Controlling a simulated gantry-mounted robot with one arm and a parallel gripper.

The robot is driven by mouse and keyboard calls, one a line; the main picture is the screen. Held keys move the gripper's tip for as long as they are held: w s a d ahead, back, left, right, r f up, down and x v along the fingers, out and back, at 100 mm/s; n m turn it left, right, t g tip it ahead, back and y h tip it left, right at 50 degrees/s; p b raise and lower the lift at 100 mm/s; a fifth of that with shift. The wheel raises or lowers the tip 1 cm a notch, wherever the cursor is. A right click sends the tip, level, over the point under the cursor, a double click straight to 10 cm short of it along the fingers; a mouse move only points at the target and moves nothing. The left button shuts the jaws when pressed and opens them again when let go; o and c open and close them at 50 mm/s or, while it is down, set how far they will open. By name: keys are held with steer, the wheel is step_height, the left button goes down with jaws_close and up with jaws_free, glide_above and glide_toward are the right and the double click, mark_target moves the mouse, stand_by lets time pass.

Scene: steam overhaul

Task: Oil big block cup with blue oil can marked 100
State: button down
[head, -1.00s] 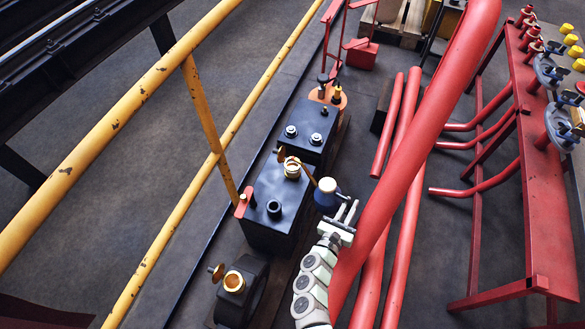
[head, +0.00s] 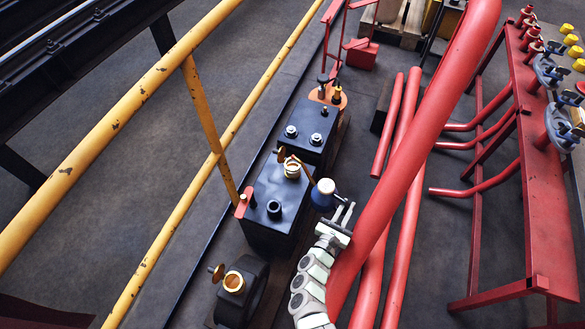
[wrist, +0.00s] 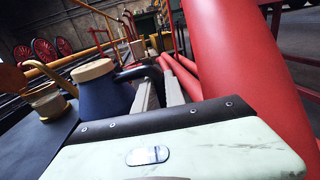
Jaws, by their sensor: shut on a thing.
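The blue oil can (head: 322,199) has a cream top and a thin spout. Its marking is not readable. My gripper (head: 345,212) is shut on the can's dark handle (wrist: 140,72), holding the can upright beside the right edge of the big dark block (head: 264,213). The spout points up-left, its tip above or near the brass cup (head: 291,170) on that block. I cannot tell whether they touch. The cup's brass lid (head: 281,155) stands open. The wrist view shows the can (wrist: 100,97) close up, with the cup (wrist: 47,103) to its left.
A lower dark block (head: 258,270) with another open brass cup (head: 234,281) stands nearer. A smaller dark block (head: 306,130) stands beyond. Thick red pipes (head: 400,175) run close to the right of my arm. Yellow rails (head: 150,262) run along the left.

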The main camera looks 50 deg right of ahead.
step_height(320, 180, up, 16)
steer(key=p, duration=0.9)
